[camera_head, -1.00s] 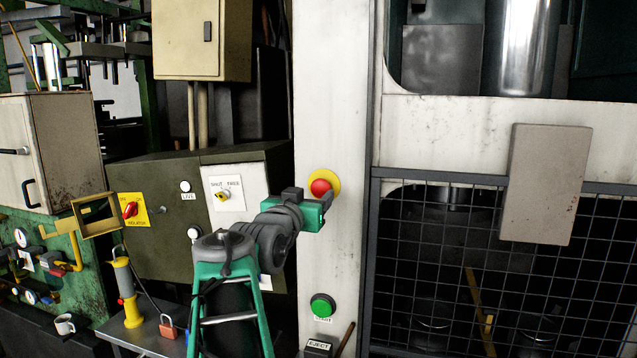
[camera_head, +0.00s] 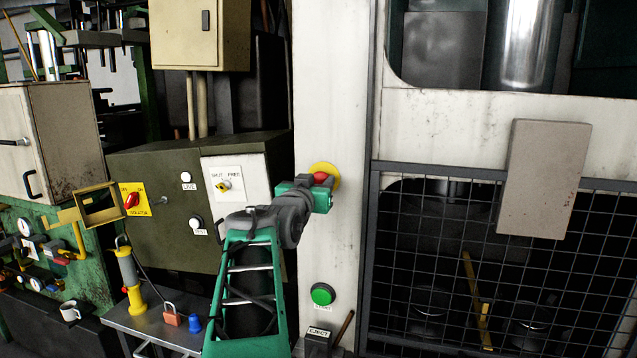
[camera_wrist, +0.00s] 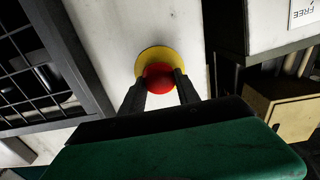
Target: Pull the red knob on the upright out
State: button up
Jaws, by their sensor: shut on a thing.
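The red knob (camera_head: 320,178) sits on a round yellow plate (camera_head: 327,170) on the white upright (camera_head: 332,80). My gripper (camera_head: 322,184) is at the knob, with its green body just below and in front of it, hiding the knob's lower part. In the wrist view the red knob (camera_wrist: 159,76) lies between the two dark fingers of my gripper (camera_wrist: 160,82), one on each side. The fingers are shut on it. The yellow plate (camera_wrist: 150,55) shows behind the knob.
A green START button (camera_head: 322,294) is lower on the upright, above an EJECT box (camera_head: 318,341). A mesh guard (camera_head: 410,270) stands to the right. An olive cabinet (camera_head: 150,240) with switches stands to the left, and a small table (camera_head: 150,325) holds a padlock (camera_head: 171,315).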

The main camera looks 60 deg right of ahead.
grip_shut()
dwell(0.3)
jog(key=shift+s, duration=0.1)
